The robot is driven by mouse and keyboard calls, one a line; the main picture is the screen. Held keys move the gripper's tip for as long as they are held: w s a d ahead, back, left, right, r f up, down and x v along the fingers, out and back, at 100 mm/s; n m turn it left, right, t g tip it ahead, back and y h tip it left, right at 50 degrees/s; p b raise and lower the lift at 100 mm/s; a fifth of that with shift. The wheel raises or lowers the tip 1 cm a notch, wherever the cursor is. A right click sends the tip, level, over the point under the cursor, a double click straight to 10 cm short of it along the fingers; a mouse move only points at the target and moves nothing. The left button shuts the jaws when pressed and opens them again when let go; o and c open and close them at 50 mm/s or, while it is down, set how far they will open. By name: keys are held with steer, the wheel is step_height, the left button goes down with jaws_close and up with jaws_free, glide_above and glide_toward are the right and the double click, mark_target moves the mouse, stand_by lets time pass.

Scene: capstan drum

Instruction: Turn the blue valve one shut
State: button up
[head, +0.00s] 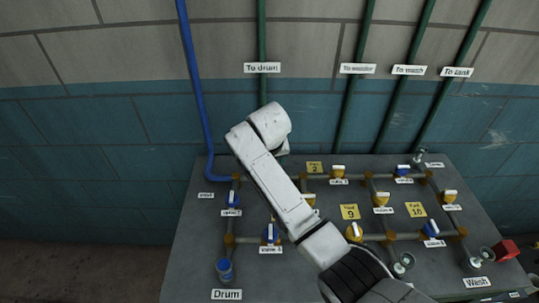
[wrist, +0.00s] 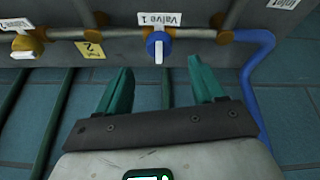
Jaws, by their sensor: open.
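The blue valve one (wrist: 152,40) shows in the wrist view under a white "Valve 1" label (wrist: 160,19). Its white handle (wrist: 158,53) appears to stand crosswise to the brown pipe run. My gripper (wrist: 159,65) is open and empty, with one teal finger to each side of the handle's line. The fingertips appear just short of the valve; I see no contact. In the head view my white arm hides valve one and the gripper.
A blue pipe (wrist: 252,85) runs close to my right finger in the wrist view. A yellow valve (wrist: 27,45) and yellow tag (wrist: 91,49) lie left. In the head view, other blue valves (head: 232,199) and several yellow ones stand on the grey bench (head: 195,245).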

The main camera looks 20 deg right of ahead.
steer(key=shift+v, duration=2)
steer(key=shift+f, duration=0.1)
